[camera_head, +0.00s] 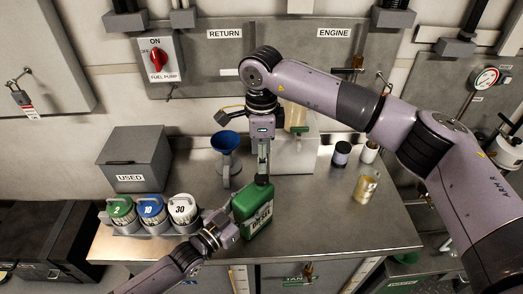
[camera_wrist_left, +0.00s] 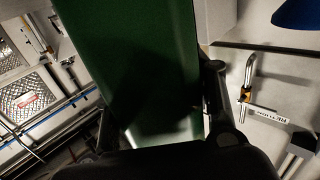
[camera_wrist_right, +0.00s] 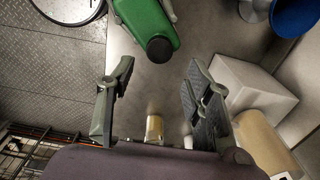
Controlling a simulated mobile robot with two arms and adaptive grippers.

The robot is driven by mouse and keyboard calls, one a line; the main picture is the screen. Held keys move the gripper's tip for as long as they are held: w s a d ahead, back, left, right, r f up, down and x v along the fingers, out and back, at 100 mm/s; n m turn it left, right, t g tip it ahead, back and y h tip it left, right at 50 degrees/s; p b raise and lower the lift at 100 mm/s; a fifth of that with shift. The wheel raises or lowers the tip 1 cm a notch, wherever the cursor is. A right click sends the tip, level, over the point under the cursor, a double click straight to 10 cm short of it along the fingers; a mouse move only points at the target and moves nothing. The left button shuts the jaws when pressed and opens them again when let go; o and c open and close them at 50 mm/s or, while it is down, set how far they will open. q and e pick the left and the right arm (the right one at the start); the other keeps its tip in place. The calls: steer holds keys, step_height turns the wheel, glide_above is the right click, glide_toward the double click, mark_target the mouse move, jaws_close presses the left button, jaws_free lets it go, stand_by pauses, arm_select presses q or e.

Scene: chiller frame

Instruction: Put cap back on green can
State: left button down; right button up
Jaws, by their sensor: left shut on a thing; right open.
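The green can (camera_head: 254,222) stands near the front of the steel bench and fills the upper middle of the left wrist view (camera_wrist_left: 135,50). My left gripper (camera_head: 226,228) is shut on the can's side. A black round piece (camera_wrist_right: 159,49) sits at the can's top corner; I cannot tell whether it is the cap or the bare neck. My right gripper (camera_head: 263,168) points down just above that corner. Its fingers (camera_wrist_right: 160,85) are open in the right wrist view, with nothing between them. No separate cap can be made out.
A blue funnel (camera_head: 225,142) stands behind the can, and a white box (camera_head: 295,155) is behind my right gripper. Lidded cans in a rack (camera_head: 125,228) and a grey USED box (camera_head: 135,160) are left. A glass jar (camera_head: 366,188) stands right. The right front bench is clear.

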mark_target(261, 177)
step_height(261, 177, down, 7)
stand_by(0.4)
steer(key=shift+c, duration=0.6)
jaws_close()
steer(key=m, duration=0.5)
steer(key=shift+o, duration=1.4)
jaws_free()
